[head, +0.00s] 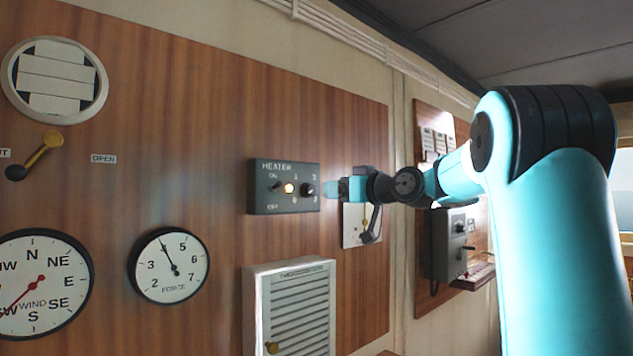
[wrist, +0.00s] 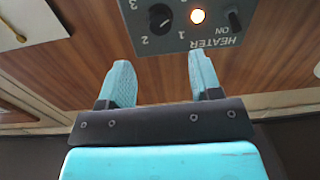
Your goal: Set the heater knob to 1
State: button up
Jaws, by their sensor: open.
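The grey heater box (head: 262,199) is mounted on the wood panel in the head view. Its dark round knob (head: 308,190) is on the right side of the face, beside a lit orange lamp (head: 289,188). In the wrist view the box appears upside down, with the knob (wrist: 160,18) near the top and the numbers 1, 2 and 3 around it. The knob's pointer is too small to read surely. My gripper (head: 328,190) is just right of the knob in the head view. In the wrist view its two fingers (wrist: 160,62) are apart and empty, short of the knob.
A toggle switch (head: 275,186) sits left of the lamp. A white louvred cabinet (head: 292,268) is below the heater box. A lever plate (head: 351,236) is below my gripper, and a telephone box (head: 447,243) is farther right. Wind gauges (head: 168,266) hang at left.

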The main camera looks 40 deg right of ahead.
aim_at(313, 190)
jog(key=w+p, duration=0.1)
jog(key=w, duration=0.3)
jog(key=w+p, duration=0.1)
jog(key=w, duration=0.1)
jog(key=shift+w+a+r+p, duration=0.15)
jog(key=shift+w+a+p, duration=0.1)
jog(key=shift+w+p, duration=0.1)
jog(key=shift+w, duration=0.75)
jog(key=shift+c, duration=0.4)
jog(key=c, duration=0.9)
jog(key=shift+o, duration=0.2)
jog(key=shift+f, duration=0.2)
